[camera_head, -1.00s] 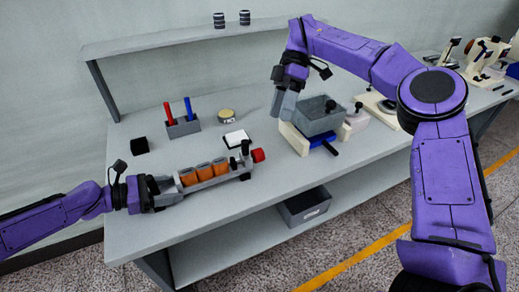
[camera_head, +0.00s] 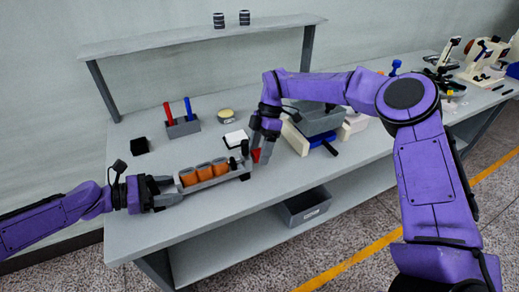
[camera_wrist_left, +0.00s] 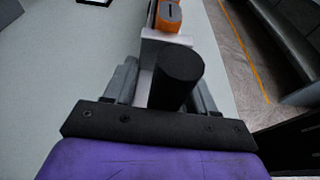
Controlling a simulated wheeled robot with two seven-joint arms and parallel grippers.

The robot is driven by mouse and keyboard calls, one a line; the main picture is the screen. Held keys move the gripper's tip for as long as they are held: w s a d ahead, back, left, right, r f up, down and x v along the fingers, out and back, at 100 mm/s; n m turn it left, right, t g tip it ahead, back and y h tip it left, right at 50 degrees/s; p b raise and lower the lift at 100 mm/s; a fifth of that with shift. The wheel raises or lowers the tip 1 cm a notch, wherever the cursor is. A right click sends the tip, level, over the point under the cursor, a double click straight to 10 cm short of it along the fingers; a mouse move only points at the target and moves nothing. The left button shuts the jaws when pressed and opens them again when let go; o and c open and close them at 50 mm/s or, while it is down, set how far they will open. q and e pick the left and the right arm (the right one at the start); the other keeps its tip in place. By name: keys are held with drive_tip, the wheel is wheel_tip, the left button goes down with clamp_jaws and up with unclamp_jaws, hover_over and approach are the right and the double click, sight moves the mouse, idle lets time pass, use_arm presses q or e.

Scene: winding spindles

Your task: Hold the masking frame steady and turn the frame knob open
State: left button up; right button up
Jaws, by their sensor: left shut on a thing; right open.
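The masking frame (camera_head: 222,180) is a long grey holder with several orange pieces, lying on the bench. Its near end (camera_wrist_left: 167,37) and a black cylinder (camera_wrist_left: 178,75) show in the left wrist view. My left gripper (camera_head: 170,190) is shut on the frame's left end. The red frame knob (camera_head: 256,156) is at the right end, partly hidden by my right gripper (camera_head: 262,148). That gripper is open, pointing down with its fingers at the knob; I cannot tell whether they touch it.
A grey box on a cream stand (camera_head: 320,120) is close behind my right gripper. A holder with red and blue sticks (camera_head: 183,128), a black block (camera_head: 140,146), a round tin (camera_head: 226,115) and a white pad (camera_head: 235,138) stand behind the frame. A grey bin (camera_head: 304,207) is below.

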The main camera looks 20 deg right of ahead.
drive_tip(key=shift+f, duration=0.1)
drive_tip(key=c, duration=1.1)
drive_tip(key=shift+o, duration=0.2)
drive_tip(key=shift+s, duration=0.1)
drive_tip(key=t, duration=0.3)
drive_tip(key=shift+s+n+t, duration=0.3)
drive_tip(key=shift+n+t, duration=0.1)
drive_tip(key=t, duration=0.3)
drive_tip(key=shift+s+n+t, duration=0.25)
drive_tip(key=shift+n+t, duration=0.05)
drive_tip(key=shift+n, duration=0.1)
drive_tip(key=shift+s+d+f+n+t, duration=0.1)
drive_tip(key=shift+n+t, duration=0.05)
drive_tip(key=shift+t, duration=0.45)
drive_tip(key=shift+s+f+n+t, duration=0.1)
drive_tip(key=shift+n+t, duration=0.05)
drive_tip(key=shift+t, duration=0.45)
drive_tip(key=t, duration=0.3)
drive_tip(key=shift+s+f+n+y, duration=0.2)
drive_tip(key=shift+f+n+y, duration=0.1)
drive_tip(key=shift+n, duration=0.1)
drive_tip(key=shift+t, duration=1)
